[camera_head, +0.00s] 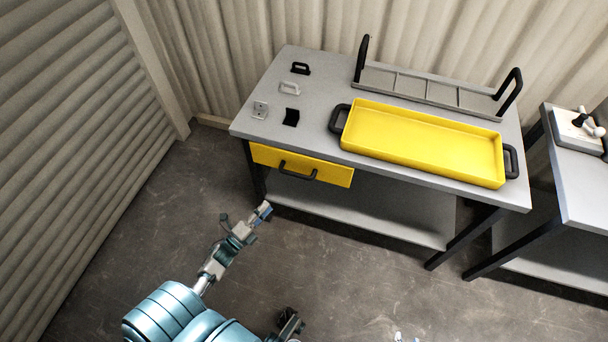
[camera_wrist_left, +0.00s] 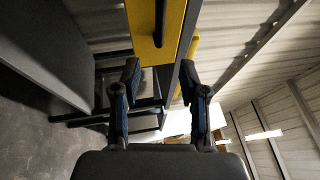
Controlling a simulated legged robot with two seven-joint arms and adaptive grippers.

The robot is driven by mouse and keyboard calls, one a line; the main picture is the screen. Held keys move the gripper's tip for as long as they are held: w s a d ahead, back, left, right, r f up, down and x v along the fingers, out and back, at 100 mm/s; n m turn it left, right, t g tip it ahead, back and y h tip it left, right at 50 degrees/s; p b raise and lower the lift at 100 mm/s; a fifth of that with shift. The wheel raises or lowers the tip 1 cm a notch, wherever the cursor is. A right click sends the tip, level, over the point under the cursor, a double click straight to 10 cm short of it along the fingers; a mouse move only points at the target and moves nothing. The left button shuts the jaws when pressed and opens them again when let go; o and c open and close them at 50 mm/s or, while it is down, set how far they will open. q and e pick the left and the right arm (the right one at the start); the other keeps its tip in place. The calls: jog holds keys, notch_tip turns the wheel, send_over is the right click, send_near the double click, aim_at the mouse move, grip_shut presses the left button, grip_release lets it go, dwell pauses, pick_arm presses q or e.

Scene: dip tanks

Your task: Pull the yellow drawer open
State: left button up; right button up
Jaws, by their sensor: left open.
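The yellow drawer (camera_head: 325,174) sits under the left part of the grey table's top, its front flush with the table and looking shut. Its black bar handle (camera_head: 298,173) is on the front. My left gripper (camera_head: 264,210) is open and empty, below and to the left of the handle in the head view, apart from it. In the left wrist view the open fingers of my left gripper (camera_wrist_left: 159,80) point toward the yellow drawer front (camera_wrist_left: 143,45) and its dark handle (camera_wrist_left: 160,22), which lie beyond the fingertips. My right gripper cannot be made out clearly.
A yellow tray (camera_head: 420,143) with black handles, a grey rack (camera_head: 430,88) and several small fittings rest on the grey table (camera_head: 265,80). A lower shelf (camera_head: 370,215) lies beneath. Another table (camera_head: 585,190) stands at right. The floor before the drawer is clear.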

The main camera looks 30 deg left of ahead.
aim_at(296, 175)
pick_arm(q)
jog(key=x, duration=0.5)
jog(key=b+x, duration=0.1)
jog(key=x, duration=0.9)
jog(key=shift+w+a+f, duration=0.15)
jog(key=shift+w+a, duration=0.1)
jog(key=shift+w+d, duration=0.2)
jog(key=shift+w, duration=0.3)
pick_arm(e)
jog(key=w+t, duration=0.1)
jog(key=w+a+r+t, duration=0.1)
jog(key=w, duration=0.1)
jog(key=w+a+r+t+y, duration=0.1)
jog(key=shift+w+r, duration=0.15)
pick_arm(q)
grip_shut()
